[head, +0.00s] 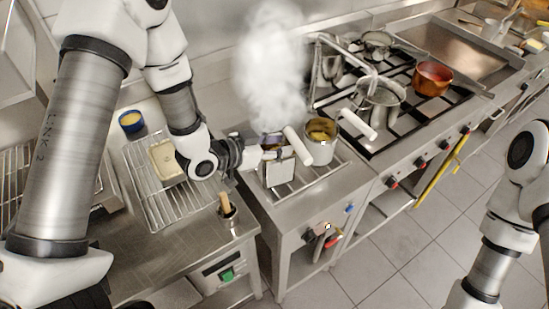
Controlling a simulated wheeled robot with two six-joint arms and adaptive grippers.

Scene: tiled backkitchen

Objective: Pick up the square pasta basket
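The square pasta basket (279,173) is a boxy metal basket at the cooker station in the middle of the head view. A thick white handle (297,145) slants up beside it. My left gripper (262,153) reaches in from the left, with its fingers at the basket's upper left side. I cannot tell whether the fingers touch the basket or how far they are apart. Steam partly veils the area just above. My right arm shows at the right edge, but its gripper is out of view.
A round pot with yellow food (320,150) stands close right of the basket. A stove with pans and a copper pot (432,78) lies beyond.

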